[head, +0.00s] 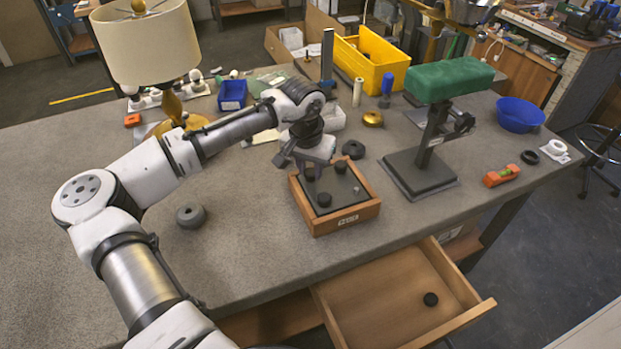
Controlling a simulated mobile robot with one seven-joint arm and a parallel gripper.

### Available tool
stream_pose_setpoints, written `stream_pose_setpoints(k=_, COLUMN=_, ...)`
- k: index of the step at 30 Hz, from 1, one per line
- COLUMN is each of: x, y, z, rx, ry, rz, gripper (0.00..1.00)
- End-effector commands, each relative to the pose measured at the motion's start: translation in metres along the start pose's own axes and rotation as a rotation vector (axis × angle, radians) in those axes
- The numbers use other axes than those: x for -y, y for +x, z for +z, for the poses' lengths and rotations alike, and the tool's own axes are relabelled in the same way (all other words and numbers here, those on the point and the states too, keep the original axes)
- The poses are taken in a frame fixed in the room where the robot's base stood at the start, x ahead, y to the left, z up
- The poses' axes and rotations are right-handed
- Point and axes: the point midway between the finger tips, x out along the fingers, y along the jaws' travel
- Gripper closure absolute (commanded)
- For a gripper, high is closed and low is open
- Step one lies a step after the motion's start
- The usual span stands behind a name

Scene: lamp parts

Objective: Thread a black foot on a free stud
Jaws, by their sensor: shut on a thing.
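A wooden box (318,225) with a dark top face and a small label stands on the grey bench. A black foot (324,200) sits at its near left part and another black foot (340,167) at its far side. My gripper (309,172) points down over the far left part of the box, shut on a black foot (312,175). Whether that foot touches a stud is too small to tell. The studs cannot be made out clearly, and my wrist covers part of the box's far left. Another black foot (431,299) lies in the open drawer.
The drawer (365,312) juts out below the bench's front edge. A dark stand with a green pad (450,80) rises right of the box. A grey round part (190,215) lies left, and a black ring (353,149) behind the box. A lamp (150,45) stands at the back left.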

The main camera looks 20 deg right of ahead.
Motion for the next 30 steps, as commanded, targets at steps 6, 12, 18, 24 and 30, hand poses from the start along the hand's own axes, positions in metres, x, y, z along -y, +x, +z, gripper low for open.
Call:
stream_pose_setpoints(k=6, x=-0.0012, y=0.0039, z=0.0028, rx=0.012, ry=0.053, rz=0.014, gripper=0.99)
stream_pose_setpoints(k=12, x=-0.0015, y=0.004, z=0.0029, rx=0.012, ry=0.216, rz=0.042, gripper=0.99)
stream_pose_setpoints(k=18, x=-0.0011, y=0.0049, z=0.0029, rx=0.013, ry=0.411, rz=0.073, gripper=0.99)
stream_pose_setpoints(k=24, x=-0.0006, y=0.0065, z=0.0031, rx=0.014, ry=0.577, rz=0.096, gripper=0.99)
stream_pose_setpoints(k=30, x=-0.0001, y=0.0073, z=0.0032, rx=0.014, ry=0.598, rz=0.098, gripper=0.99)
